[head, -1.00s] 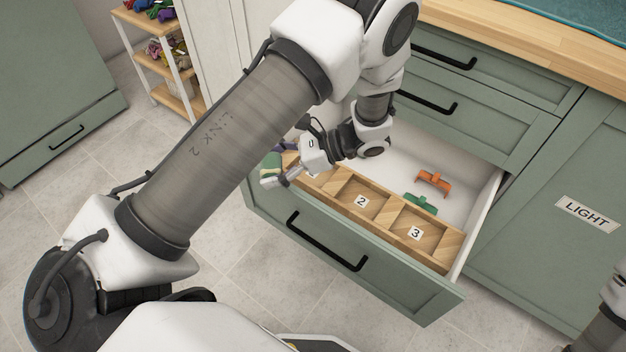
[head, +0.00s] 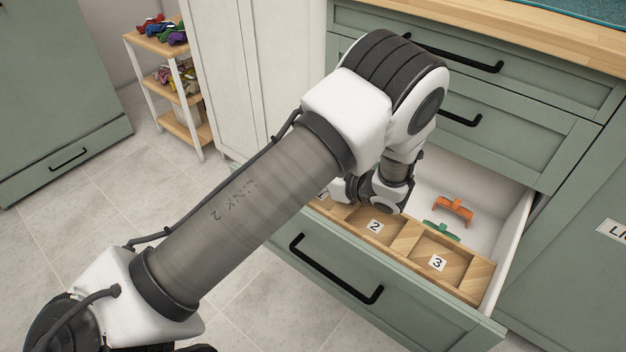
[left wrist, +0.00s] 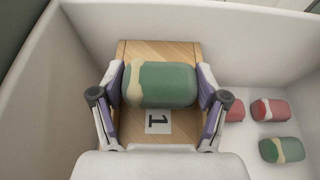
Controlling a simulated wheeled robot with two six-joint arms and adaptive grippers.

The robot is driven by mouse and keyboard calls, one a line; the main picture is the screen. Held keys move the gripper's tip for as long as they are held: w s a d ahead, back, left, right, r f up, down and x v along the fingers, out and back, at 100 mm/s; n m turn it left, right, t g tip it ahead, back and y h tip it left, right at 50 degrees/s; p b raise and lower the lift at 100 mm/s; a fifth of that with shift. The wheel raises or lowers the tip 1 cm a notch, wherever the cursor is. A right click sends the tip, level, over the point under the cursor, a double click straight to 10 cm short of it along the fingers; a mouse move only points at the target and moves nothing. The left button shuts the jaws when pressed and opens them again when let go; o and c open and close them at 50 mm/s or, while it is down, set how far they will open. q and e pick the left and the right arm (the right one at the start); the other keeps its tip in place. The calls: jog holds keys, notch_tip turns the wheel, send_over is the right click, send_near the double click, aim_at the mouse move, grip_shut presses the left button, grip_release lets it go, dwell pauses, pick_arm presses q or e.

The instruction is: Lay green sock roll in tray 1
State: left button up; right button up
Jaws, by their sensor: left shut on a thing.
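A green sock roll (left wrist: 168,85) with a cream band lies between the fingers of my left gripper (left wrist: 161,84), which is shut on it. In the left wrist view they are over wooden tray 1 (left wrist: 158,48), whose number label (left wrist: 158,122) shows just beside the roll. I cannot tell whether the roll touches the tray floor. In the head view my left arm hides the roll, the gripper fingers and most of tray 1. My right gripper is not in view.
Tray 2 (head: 350,222) and tray 3 (head: 447,252) sit in the open drawer (head: 330,268). An orange piece (head: 453,210) and a green piece (head: 440,230) lie behind them. Two red rolls (left wrist: 270,109) and another green roll (left wrist: 287,151) lie beside tray 1. A shelf (head: 158,45) holds bundles.

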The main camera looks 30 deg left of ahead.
pick_arm(q)
jog(key=shift+r, duration=0.15)
jog(key=shift+f+b, duration=0.4)
jog(key=shift+f, duration=0.2)
jog(key=shift+s, duration=0.1)
jog(key=o, duration=1)
jog(key=shift+f, duration=0.1)
